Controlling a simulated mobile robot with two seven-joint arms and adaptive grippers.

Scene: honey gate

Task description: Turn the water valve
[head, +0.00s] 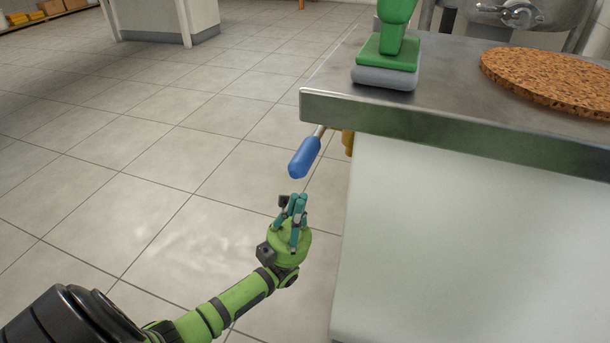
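The water valve shows at the left side of the steel counter, just below its edge. Its blue lever handle (304,158) slants down and to the left on a short metal stem. A brass-coloured valve body (347,142) is partly hidden under the counter edge. My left gripper (293,201), green with teal fingers, is just below the blue handle in the picture. A small gap shows between the fingertips and the handle. The fingers look close together, but I cannot tell whether they are open or shut. My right gripper is out of view.
The steel counter (440,133) with its white side panel (440,240) fills the right. On it are a green object on a grey base (386,77) and a round cork board (550,78). Tiled floor (130,150) lies clear to the left.

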